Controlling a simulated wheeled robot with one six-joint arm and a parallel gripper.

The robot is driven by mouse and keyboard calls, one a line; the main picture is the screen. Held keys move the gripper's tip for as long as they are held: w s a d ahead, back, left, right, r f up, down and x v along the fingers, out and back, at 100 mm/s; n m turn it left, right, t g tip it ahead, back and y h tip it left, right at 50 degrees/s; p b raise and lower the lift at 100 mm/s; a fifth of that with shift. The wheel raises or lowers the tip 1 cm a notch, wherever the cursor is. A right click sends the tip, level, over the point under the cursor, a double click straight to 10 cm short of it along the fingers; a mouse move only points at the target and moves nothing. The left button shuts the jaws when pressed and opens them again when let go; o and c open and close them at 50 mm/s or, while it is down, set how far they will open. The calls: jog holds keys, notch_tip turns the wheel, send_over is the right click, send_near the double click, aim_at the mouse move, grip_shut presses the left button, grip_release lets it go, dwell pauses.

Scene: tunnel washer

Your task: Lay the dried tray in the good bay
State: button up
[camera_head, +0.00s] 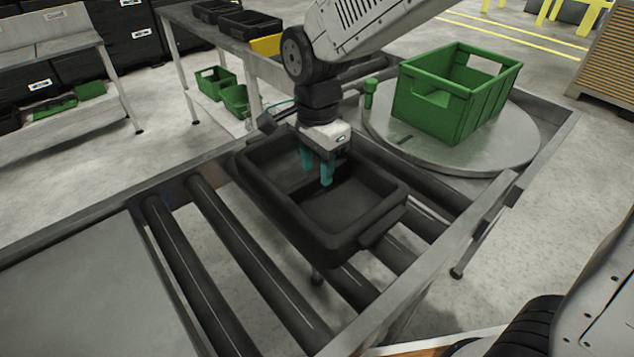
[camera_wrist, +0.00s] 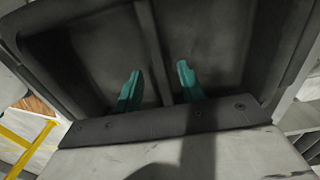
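A black tray (camera_head: 375,232) with a raised divider across its inside sits on the rollers of the conveyor. My gripper (camera_head: 317,176) reaches down into the tray with its two teal fingers. In the wrist view my gripper (camera_wrist: 159,72) has its fingers apart, one on each side of the tray's divider (camera_wrist: 152,45). The fingers do not appear closed on it. How deep the fingertips reach is hard to tell. No bay is clearly readable as the good bay; a bench at the upper left carries a small label (camera_head: 54,15) too small to read.
A green crate (camera_head: 435,105) stands on a round turntable (camera_head: 500,150) right of the tray, beside a green post (camera_head: 370,93). Rollers (camera_head: 245,255) left of the tray are bare. Black trays (camera_head: 250,25) lie on a back table, with green bins (camera_head: 215,82) below.

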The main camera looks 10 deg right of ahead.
aim_at(333, 239)
jog(key=shift+f, duration=1.3)
grip_shut()
jog(key=shift+r, duration=0.15)
jog(key=shift+r, duration=0.25)
notch_tip(333, 239, up, 3)
jog(key=shift+r, duration=0.1)
jog(key=s, duration=1)
jog(key=s+r, duration=0.1)
jog(key=s, duration=0.5)
jog(key=shift+d, duration=0.25)
